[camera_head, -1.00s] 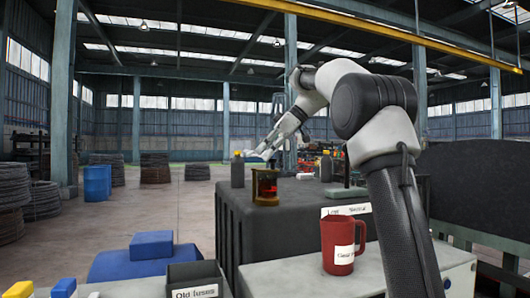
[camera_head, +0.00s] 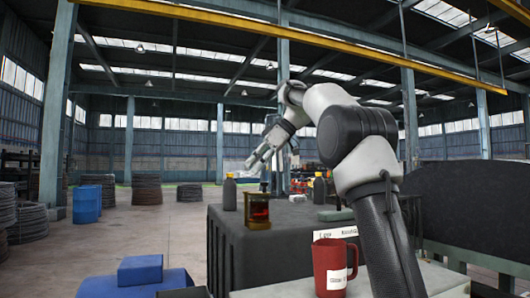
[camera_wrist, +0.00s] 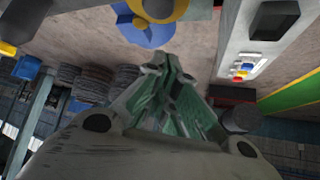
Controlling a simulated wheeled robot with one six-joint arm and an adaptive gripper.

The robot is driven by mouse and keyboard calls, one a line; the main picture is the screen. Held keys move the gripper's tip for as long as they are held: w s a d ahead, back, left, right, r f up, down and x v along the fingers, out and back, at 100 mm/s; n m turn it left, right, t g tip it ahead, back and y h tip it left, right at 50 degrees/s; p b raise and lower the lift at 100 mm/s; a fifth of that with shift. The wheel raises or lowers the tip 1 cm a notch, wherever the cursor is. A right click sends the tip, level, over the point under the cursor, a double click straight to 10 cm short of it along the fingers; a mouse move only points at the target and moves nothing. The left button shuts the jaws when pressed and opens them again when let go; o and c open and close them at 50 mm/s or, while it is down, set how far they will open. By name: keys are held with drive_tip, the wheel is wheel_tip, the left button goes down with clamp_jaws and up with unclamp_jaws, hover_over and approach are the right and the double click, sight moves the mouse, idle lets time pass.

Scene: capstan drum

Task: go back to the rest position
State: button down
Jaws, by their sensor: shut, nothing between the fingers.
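My gripper (camera_head: 260,160) is at the end of my raised arm, which comes up from the lower right of the head view. It hangs in the air, tilted down to the left, above the amber lantern-like object (camera_head: 257,212) in the picture. Its fingers are together with nothing held. In the wrist view the fingers (camera_wrist: 170,75) show greenish inner faces and point away over the floor.
A dark block-shaped stand (camera_head: 275,262) carries a dark bottle (camera_head: 229,194) and other items. A red mug (camera_head: 330,270) stands in front, close to my arm. A blue box (camera_head: 140,269) and blue drum (camera_head: 86,204) are at left. Open floor (camera_head: 170,225) lies between.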

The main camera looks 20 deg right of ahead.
drive_tip(key=d+r, duration=0.3)
drive_tip(key=r, duration=0.2)
drive_tip(key=shift+w+d, duration=0.3)
drive_tip(key=shift+d, duration=0.05)
drive_tip(key=s+f+m+h, duration=0.2)
drive_tip(key=s+f+m, duration=0.25)
drive_tip(key=s, duration=0.45)
drive_tip(key=s+f+m+h, duration=0.2)
drive_tip(key=s+f+m, duration=0.3)
drive_tip(key=s, duration=0.4)
drive_tip(key=s+d+f+m+h, duration=0.1)
drive_tip(key=s+d+f, duration=0.1)
drive_tip(key=s+f, duration=0.8)
drive_tip(key=s+d+f+m+h, duration=0.1)
drive_tip(key=s+d+f+h, duration=0.1)
drive_tip(key=s+f, duration=0.8)
wheel_tip(320, 180, down, 4)
drive_tip(key=shift+f+m, duration=0.1)
drive_tip(key=shift+m, duration=0.25)
